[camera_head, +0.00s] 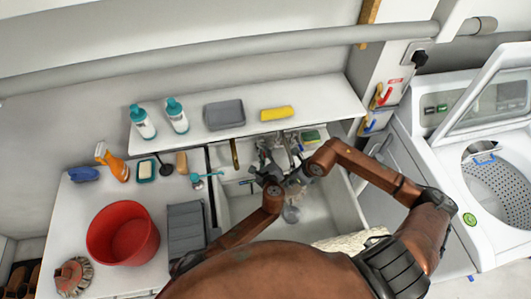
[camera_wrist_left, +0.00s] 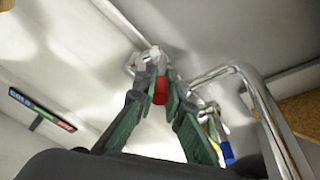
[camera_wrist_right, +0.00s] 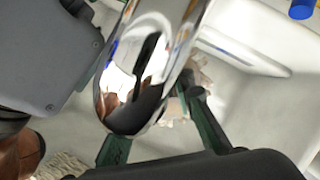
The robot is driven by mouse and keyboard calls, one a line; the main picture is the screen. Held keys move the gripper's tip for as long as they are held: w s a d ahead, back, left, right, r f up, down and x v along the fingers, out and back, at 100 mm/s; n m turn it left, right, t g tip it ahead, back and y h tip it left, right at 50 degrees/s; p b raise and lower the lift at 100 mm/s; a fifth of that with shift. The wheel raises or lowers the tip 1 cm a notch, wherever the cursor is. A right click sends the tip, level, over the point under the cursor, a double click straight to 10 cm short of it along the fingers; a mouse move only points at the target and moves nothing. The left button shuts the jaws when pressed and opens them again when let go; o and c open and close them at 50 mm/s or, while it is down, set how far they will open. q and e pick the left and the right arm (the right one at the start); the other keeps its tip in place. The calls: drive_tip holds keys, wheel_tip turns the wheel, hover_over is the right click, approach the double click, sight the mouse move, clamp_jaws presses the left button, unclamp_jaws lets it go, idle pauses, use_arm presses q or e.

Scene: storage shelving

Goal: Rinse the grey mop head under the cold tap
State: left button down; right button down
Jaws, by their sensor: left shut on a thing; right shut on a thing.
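A greyish, stringy mop head (camera_head: 291,213) hangs in the sink, below the right gripper (camera_head: 294,185). In the right wrist view the mop head (camera_wrist_right: 178,106) shows partly behind the chrome spout (camera_wrist_right: 150,60). My right gripper (camera_wrist_right: 165,100) is shut on it; one finger is partly hidden by the spout. A red tap handle (camera_wrist_left: 160,92) lies between the green fingers of my left gripper (camera_wrist_left: 164,78), which is shut on it. A blue handle (camera_wrist_left: 227,152) shows to the right. A sign (camera_wrist_left: 42,108) reads COLD at its left end.
The sink (camera_head: 235,205) has a pale shaggy thing (camera_head: 350,241) at its front edge. A red bucket (camera_head: 123,232) stands on the counter at left. Bottles (camera_head: 143,123) line the shelf above. An open washing machine (camera_head: 480,200) stands at right.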

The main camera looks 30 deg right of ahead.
use_arm(q)
drive_tip(key=shift+w+a+m+g+h, duration=0.15)
drive_tip(key=shift+a+m+g+h, duration=0.15)
drive_tip(key=shift+a+m+h, duration=0.35)
drive_tip(key=shift+d, duration=0.2)
drive_tip(key=c, duration=2)
unclamp_jaws()
drive_tip(key=v, duration=1.2)
drive_tip(key=shift+a+f, duration=0.1)
drive_tip(key=shift+a, duration=0.05)
